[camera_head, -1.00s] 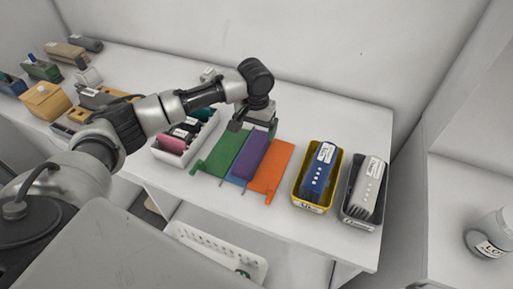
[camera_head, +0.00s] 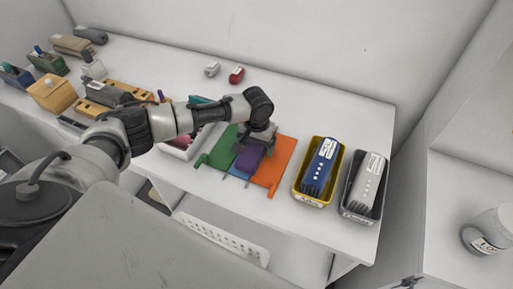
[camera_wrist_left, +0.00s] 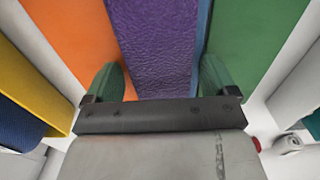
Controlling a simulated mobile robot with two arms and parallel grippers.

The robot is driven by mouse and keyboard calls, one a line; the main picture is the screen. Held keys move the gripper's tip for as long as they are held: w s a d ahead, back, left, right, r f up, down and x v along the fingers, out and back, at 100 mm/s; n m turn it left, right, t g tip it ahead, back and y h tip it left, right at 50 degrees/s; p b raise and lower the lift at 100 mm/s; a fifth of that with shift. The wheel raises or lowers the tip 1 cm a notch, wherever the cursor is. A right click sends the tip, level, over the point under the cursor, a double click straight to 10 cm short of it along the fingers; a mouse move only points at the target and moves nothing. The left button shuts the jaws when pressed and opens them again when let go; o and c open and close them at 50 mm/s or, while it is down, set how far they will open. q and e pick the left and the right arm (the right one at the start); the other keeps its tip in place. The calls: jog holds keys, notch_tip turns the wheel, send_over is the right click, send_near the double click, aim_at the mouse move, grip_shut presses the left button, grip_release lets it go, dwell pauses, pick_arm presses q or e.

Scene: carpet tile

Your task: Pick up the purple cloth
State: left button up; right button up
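The purple cloth (camera_head: 248,160) lies flat on a blue piece (camera_head: 238,172) on the white table, between a green panel (camera_head: 217,150) and an orange panel (camera_head: 277,165). My left gripper (camera_head: 255,146) is over the far part of the cloth and hides it there. In the left wrist view, the purple cloth (camera_wrist_left: 160,40) fills the space between the two spread fingers of my left gripper (camera_wrist_left: 160,82). The gripper is open and empty; whether its fingers touch the cloth I cannot tell. My right gripper is not in view.
A yellow bin (camera_head: 299,193) with a blue item and a dark grey bin (camera_head: 352,213) with a grey item stand to the right. Small red (camera_head: 237,75) and white (camera_head: 212,69) items lie at the back.

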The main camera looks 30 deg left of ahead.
pick_arm(q)
jog(key=c, duration=0.8)
jog(key=shift+r, duration=0.1)
jog(key=shift+c, duration=0.2)
